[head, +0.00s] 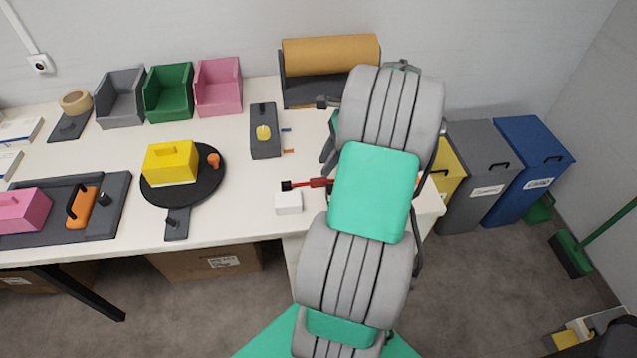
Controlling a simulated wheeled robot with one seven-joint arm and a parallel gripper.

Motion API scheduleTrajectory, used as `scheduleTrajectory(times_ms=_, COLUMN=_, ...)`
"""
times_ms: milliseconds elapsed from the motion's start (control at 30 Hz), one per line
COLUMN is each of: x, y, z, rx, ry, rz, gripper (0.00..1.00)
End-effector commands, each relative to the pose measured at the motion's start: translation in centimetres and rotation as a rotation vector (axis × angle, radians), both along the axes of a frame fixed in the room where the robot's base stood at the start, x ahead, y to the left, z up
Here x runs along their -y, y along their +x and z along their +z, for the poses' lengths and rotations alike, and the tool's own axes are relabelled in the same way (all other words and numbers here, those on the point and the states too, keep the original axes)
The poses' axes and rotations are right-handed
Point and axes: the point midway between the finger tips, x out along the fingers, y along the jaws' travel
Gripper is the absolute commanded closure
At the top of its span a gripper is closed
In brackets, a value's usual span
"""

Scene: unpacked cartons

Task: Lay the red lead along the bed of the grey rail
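A red lead (319,183) with a black plug-like end (287,185) shows on the white table, just left of my arm. Its right part goes out of sight behind the arm. I cannot make out a grey rail for certain; my arm covers much of the table's right end. My gripper is mostly hidden behind my own arm. Only a grey part near its end (328,150) shows at the arm's left edge, above the red lead. I cannot see its fingertips or whether it holds anything.
A small white block (288,203) sits just below the black plug end. A dark grey box with a yellow button (264,132) stands to the upper left. A black turntable (215,180) carries a yellow box (171,163). A brown roll (330,54) stands at the back.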

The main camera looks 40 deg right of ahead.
Motion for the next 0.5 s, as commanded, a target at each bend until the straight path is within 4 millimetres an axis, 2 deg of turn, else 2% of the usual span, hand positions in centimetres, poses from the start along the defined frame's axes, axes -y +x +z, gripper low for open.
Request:
scheduleTrajectory(times_ms=300, x=-1.7, y=1.0, z=-4.9, rx=0.001, ry=-0.002, rz=0.004, gripper=0.69)
scheduleTrajectory(times_ms=500, x=-1.8, y=1.1, z=-5.5, rx=0.001, ry=-0.004, rz=0.002, gripper=0.69)
